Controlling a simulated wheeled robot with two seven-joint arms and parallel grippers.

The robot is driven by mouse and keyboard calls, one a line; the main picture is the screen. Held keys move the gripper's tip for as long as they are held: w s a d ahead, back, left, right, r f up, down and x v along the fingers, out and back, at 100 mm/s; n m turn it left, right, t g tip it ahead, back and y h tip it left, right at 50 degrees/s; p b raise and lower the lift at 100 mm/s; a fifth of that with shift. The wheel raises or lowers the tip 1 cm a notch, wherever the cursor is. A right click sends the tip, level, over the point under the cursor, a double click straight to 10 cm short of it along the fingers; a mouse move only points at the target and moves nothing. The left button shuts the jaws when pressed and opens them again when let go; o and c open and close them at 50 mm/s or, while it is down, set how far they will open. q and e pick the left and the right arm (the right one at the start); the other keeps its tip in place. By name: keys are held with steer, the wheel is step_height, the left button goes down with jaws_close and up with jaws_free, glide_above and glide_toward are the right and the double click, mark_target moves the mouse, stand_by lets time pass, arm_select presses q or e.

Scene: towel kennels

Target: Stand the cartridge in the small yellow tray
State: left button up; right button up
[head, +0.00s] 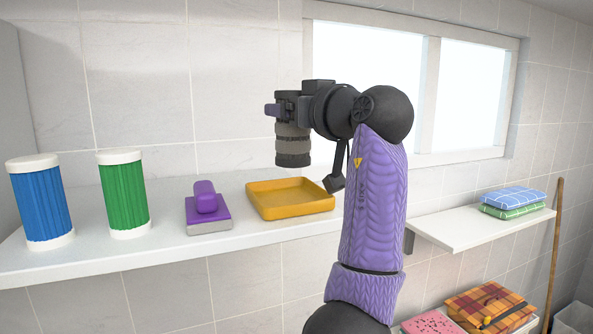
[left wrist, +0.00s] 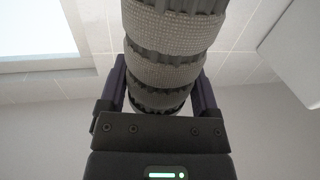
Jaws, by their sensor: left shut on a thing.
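A dark grey-brown ribbed cartridge (head: 293,146) hangs upright below my left gripper (head: 284,108), clear of the shelf. The gripper is shut on its upper part. In the left wrist view the cartridge (left wrist: 168,50) sits between the two purple fingers (left wrist: 160,88). The small yellow tray (head: 290,210) is shallow and square and lies on the white shelf; its visible floor is empty. In the head view the cartridge's lower end appears just above the tray's back part; the exact gap cannot be told. My right gripper is not in view.
On the shelf (head: 160,246), left of the tray, stand a purple-handled brush (head: 208,207), a green ribbed canister (head: 124,195) and a blue one (head: 41,202). A lower shelf (head: 470,231) at right holds folded towels (head: 513,202). More folded cloths (head: 490,302) lie below it.

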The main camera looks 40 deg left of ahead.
mark_target(301, 156)
arm_select(q)
steer(key=f, duration=0.3)
steer(key=shift+s+d+f, duration=0.2)
steer(key=shift+s+d, duration=0.1)
steer(key=shift+d, duration=0.1)
steer(key=f, duration=0.3)
steer(key=shift+w+a+f, duration=0.15)
steer(key=shift+a+f, duration=0.05)
steer(key=shift+d+r, duration=0.1)
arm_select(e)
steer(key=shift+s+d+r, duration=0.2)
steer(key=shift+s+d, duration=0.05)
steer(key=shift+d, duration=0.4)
arm_select(q)
steer(key=shift+f, duration=0.2)
steer(key=o, duration=1.1)
steer(key=shift+o, duration=0.2)
steer(key=shift+r, duration=0.15)
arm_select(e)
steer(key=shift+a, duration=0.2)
arm_select(q)
steer(key=b+v, duration=0.4)
steer(key=v, duration=0.8)
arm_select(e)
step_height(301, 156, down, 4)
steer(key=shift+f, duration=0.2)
